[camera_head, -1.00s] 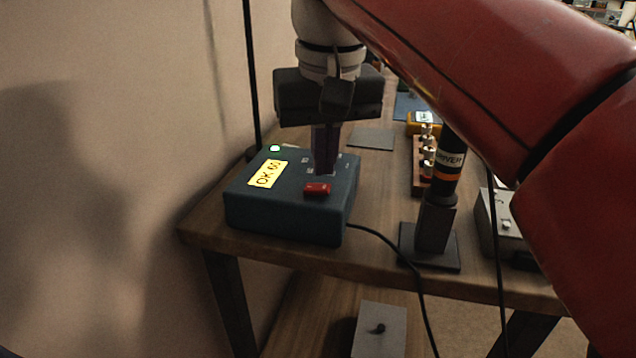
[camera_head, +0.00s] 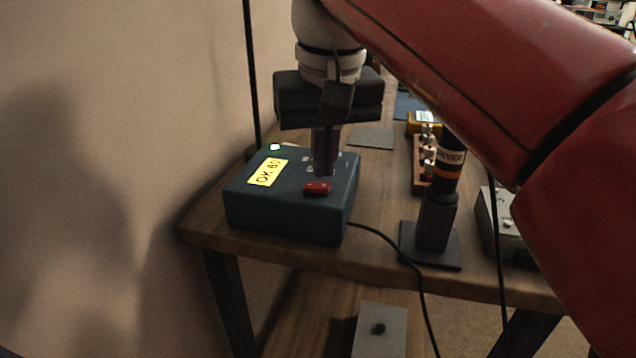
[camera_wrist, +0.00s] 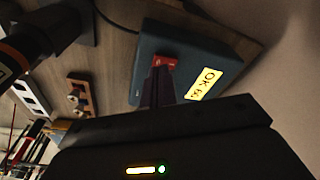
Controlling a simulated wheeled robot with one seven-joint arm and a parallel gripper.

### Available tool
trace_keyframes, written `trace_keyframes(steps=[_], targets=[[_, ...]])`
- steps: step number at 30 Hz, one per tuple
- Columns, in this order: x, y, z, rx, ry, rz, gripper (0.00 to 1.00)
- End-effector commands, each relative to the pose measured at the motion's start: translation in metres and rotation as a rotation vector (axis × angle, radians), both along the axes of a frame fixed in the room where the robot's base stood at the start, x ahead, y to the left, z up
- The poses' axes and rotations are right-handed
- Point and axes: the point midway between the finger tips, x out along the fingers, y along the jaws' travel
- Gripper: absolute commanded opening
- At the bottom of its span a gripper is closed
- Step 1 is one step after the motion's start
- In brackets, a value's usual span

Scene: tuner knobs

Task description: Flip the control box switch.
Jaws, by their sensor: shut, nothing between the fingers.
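The control box (camera_head: 285,215) is a dark teal box near the left corner of the wooden table. Its top carries a yellow "OK" label (camera_head: 268,172), a lit greenish-white lamp (camera_head: 275,147) and a red rocker switch (camera_head: 318,188). My gripper (camera_head: 323,173) is shut, points down over the box and has its fingertips right behind the red switch, at or very near it. In the wrist view the fingers (camera_wrist: 158,72) reach the red switch (camera_wrist: 166,61) on the box (camera_wrist: 190,50). Whether they touch it is unclear.
A black driver (camera_head: 447,165) stands upright in a dark holder (camera_head: 433,225) right of the box. A grey box (camera_head: 505,225) is farther right. A black cable (camera_head: 385,240) runs from the control box over the table's front edge. The wall is close on the left.

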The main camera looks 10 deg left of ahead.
Motion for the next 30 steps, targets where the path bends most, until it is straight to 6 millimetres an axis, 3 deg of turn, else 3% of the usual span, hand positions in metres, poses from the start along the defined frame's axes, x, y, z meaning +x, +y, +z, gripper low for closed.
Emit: trace_keyframes(steps=[30], targets=[[0.0, 0.0, -0.013, 0.0, 0.0, 0.0, 0.0]])
